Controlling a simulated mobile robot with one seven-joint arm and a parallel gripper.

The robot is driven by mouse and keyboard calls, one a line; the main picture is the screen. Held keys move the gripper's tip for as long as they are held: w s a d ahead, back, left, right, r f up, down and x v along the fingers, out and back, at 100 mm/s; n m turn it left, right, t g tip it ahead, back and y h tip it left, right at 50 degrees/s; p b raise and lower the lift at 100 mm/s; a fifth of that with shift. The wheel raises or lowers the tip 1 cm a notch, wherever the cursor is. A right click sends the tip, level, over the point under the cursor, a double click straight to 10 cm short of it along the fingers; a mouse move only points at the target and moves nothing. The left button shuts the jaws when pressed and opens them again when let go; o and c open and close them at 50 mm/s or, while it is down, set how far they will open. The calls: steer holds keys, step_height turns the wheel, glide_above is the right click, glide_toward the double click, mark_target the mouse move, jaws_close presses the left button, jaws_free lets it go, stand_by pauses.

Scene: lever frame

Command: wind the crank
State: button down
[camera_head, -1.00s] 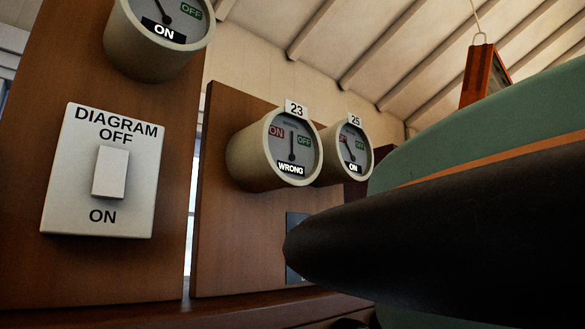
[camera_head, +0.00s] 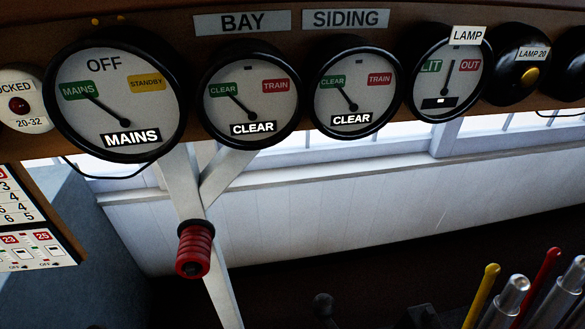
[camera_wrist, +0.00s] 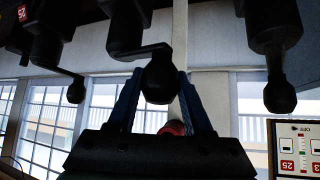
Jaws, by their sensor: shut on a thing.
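In the wrist view, a black crank arm (camera_wrist: 138,52) runs from a dark housing (camera_wrist: 128,22) to a rounded black knob (camera_wrist: 160,84). My gripper (camera_wrist: 160,74) has its two blue fingers on either side of this knob, shut on it. The knob hides part of the space between the fingers. Two similar black cranks hang beside it, one on the left (camera_wrist: 76,92) and one on the right (camera_wrist: 280,96). My gripper does not show in the head view.
In the head view, a row of round dials (camera_head: 116,100) lines the shelf above a white wall. A red ribbed handle (camera_head: 195,250) sits on a white post. Coloured levers (camera_head: 483,295) stand at lower right. A panel of numbered cards (camera_head: 30,220) is at the left edge.

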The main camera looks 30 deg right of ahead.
steer(key=shift+s+d+p, duration=0.15)
steer(key=shift+s+d, duration=0.15)
steer(key=shift+s, duration=0.5)
steer(key=shift+s+d+p, duration=0.15)
steer(key=shift+s+d, duration=0.1)
steer(key=shift+s, duration=0.5)
steer(key=shift+s+d+p, duration=0.15)
steer(key=shift+s+d, duration=0.15)
steer(key=shift+s, duration=0.5)
steer(key=w+d+p, duration=0.2)
steer(key=d+p, duration=0.1)
steer(key=d, duration=0.9)
steer(key=shift+d, duration=0.4)
steer(key=shift+w, duration=0.1)
